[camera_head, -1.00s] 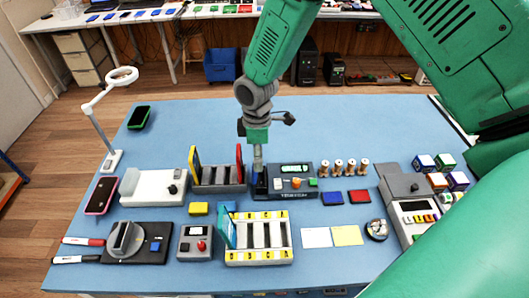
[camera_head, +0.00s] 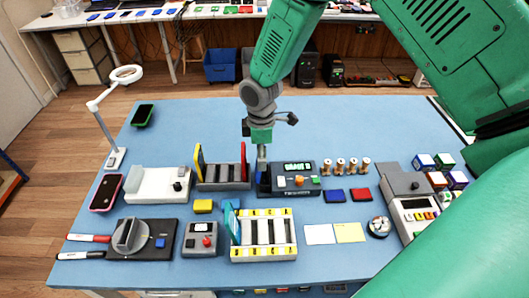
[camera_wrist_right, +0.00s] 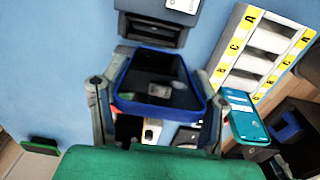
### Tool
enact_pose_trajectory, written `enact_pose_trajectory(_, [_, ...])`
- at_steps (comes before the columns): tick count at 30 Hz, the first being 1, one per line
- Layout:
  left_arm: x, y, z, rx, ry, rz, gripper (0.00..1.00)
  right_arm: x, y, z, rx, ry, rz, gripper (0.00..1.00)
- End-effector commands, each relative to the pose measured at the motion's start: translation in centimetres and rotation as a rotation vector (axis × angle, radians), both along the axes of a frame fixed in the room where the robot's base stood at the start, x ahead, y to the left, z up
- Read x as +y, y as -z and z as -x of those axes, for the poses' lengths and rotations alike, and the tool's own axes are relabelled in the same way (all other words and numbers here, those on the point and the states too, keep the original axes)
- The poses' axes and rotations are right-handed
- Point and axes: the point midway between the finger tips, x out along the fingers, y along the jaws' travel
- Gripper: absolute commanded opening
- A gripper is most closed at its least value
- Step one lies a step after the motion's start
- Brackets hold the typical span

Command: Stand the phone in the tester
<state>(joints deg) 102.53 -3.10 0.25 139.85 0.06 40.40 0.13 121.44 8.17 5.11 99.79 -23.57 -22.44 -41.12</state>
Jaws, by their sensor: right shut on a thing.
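The tester (camera_head: 306,190) is a dark box near the table's middle with a lit display, an orange knob and a green button. The display seems to read a grade ending in B. My right gripper (camera_head: 262,164) reaches down over the tester's left end. In the right wrist view my right gripper (camera_wrist_right: 158,92) is shut on a blue-edged phone (camera_wrist_right: 165,65) with a dark screen, held by its two sides. The tester (camera_wrist_right: 155,33) lies just beyond the phone. The phone stands at the tester's left end; its seating is hidden. My left gripper is not in view.
A rack (camera_head: 223,186) with a yellow and a red phone is left of the tester. A lettered tray (camera_head: 264,255) holding a teal phone (camera_head: 231,218) is in front. A lamp (camera_head: 97,125) stands at left.

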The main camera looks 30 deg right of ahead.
Motion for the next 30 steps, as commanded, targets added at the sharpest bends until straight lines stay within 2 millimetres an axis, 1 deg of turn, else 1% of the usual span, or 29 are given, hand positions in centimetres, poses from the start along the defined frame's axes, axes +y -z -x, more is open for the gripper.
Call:
enact_pose_trajectory(3, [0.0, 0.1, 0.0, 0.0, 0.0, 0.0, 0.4, -1.1, 0.5, 0.0, 0.0, 0.003, -0.008, 0.06])
enact_pose_trajectory(10, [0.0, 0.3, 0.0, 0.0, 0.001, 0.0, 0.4, -2.5, 1.4, 0.1, 0.001, 0.005, -0.016, 0.06])
enact_pose_trajectory(15, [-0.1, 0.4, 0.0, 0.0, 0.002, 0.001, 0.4, -2.4, 1.7, 0.1, 0.003, 0.004, -0.009, 0.06])
enact_pose_trajectory(24, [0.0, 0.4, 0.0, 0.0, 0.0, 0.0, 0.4, -2.0, 1.5, 0.0, 0.002, 0.003, -0.001, 0.06])
enact_pose_trajectory(30, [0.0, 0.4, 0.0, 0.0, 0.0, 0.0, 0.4, -2.1, 1.6, -0.1, -0.003, 0.002, -0.01, 0.06])
